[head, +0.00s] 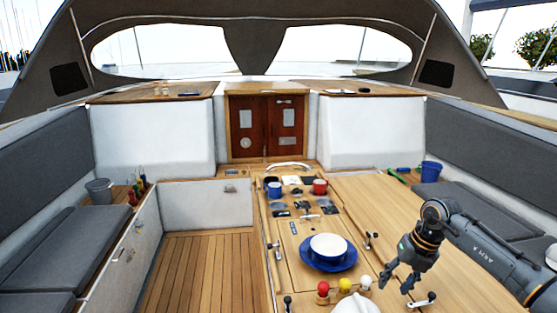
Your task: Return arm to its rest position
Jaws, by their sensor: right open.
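My right arm (485,250) comes in from the right edge, bent over the wooden cockpit table (390,205). My right gripper (397,281) points down above the front right part of the table. Its dark fingers are apart and nothing shows between them. A small metal fitting with a black knob stands just right of the fingertips; I cannot tell whether they touch. My left gripper is not in view.
Left of the gripper, a white bowl (328,245) sits on a blue plate (312,262). Red, yellow and white-topped knobs (344,286) stand nearer. A blue mug (274,190) and red mug (320,187) stand farther back. The table's middle right is clear. Grey cushioned benches flank the cockpit.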

